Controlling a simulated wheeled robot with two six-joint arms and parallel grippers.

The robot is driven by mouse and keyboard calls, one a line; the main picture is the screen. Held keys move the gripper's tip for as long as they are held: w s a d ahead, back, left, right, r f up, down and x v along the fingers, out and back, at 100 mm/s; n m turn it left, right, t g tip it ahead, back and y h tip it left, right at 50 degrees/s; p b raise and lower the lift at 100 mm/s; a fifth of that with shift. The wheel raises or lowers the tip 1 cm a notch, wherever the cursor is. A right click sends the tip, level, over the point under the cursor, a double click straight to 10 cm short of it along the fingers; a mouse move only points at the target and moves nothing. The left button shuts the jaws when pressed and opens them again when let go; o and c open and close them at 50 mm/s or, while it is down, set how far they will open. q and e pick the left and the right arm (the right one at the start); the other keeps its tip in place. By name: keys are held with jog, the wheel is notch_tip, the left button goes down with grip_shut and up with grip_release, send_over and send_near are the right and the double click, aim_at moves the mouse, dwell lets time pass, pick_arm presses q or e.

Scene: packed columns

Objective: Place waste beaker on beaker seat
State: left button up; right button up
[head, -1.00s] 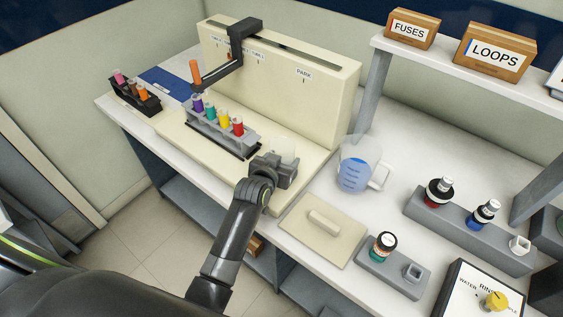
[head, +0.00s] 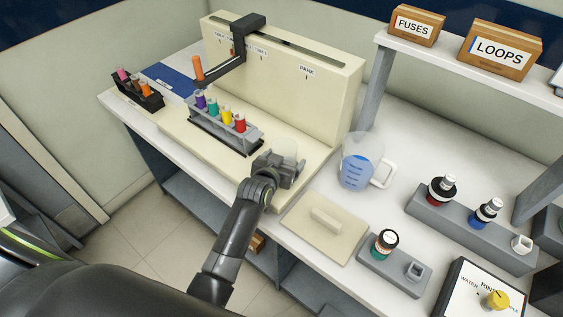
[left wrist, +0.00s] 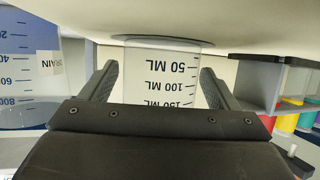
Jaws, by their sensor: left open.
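The waste beaker (head: 286,149) is clear and stands at the right end of the cream machine's base. In the left wrist view the beaker (left wrist: 165,77) appears upside down, with 50, 100 and 150 ML marks. A dark ring, seemingly the beaker seat (left wrist: 205,41), shows around its foot. My left gripper (head: 279,163) is at the beaker's near side. Its two fingers (left wrist: 158,85) stand on either side of the beaker, open. Whether either finger touches the glass I cannot tell. My right gripper is not in view.
A jug of blue liquid (head: 362,163) stands right of the machine. A cream lid with a handle (head: 324,229) lies at the front. A rack of coloured tubes (head: 223,128) is left of the beaker, below a sampler arm (head: 241,50). Bottles in grey holders (head: 470,234) stand to the right.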

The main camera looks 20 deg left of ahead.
pick_arm(q)
jog(key=shift+s+r, duration=0.25)
jog(key=shift+s, duration=0.25)
jog(key=v, duration=1.1)
